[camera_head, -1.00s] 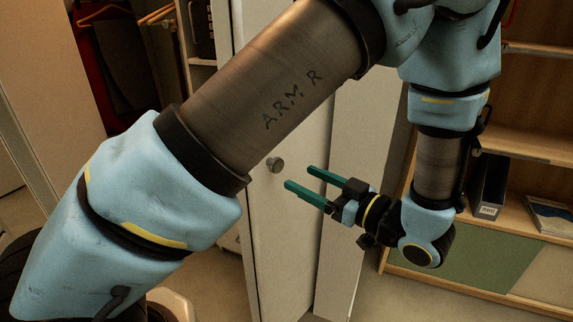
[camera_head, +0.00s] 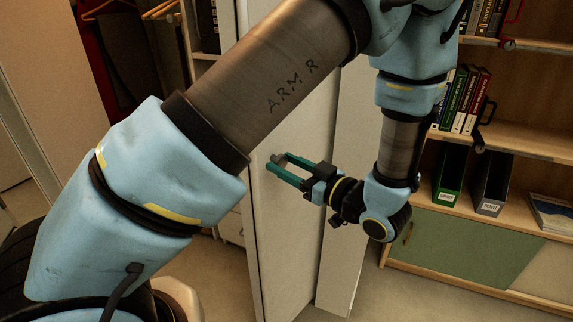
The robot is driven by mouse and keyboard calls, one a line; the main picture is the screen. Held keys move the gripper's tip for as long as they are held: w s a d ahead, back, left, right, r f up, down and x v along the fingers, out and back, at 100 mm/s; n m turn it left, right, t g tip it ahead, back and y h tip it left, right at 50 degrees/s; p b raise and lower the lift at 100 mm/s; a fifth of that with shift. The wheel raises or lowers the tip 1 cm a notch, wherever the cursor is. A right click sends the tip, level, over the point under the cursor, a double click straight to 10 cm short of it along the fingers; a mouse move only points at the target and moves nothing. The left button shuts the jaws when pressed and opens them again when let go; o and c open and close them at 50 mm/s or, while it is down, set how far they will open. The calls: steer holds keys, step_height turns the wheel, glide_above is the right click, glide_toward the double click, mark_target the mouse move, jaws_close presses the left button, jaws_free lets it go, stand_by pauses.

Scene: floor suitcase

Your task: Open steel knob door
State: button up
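The steel knob (camera_head: 277,158) is on the face of a pale, narrow door (camera_head: 285,235), just right of my upper arm. My gripper (camera_head: 277,164) is at the knob, coming from the right. Its two teal fingers are apart, one higher and one lower, and their tips are at the knob. The knob shows between or just behind the tips; I cannot tell whether the fingers touch it. The door stands at an angle to the cabinet, with shelves visible on its left side. My arm hides the door's upper part.
A wooden bookshelf (camera_head: 520,140) with books (camera_head: 466,100), a green binder (camera_head: 449,176) and a grey binder (camera_head: 492,183) stands at the right. An open wardrobe with hanging clothes (camera_head: 122,50) is at the upper left. Bare floor (camera_head: 420,295) shows at the lower right.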

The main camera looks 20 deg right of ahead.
jaws_close()
stand_by(1.0)
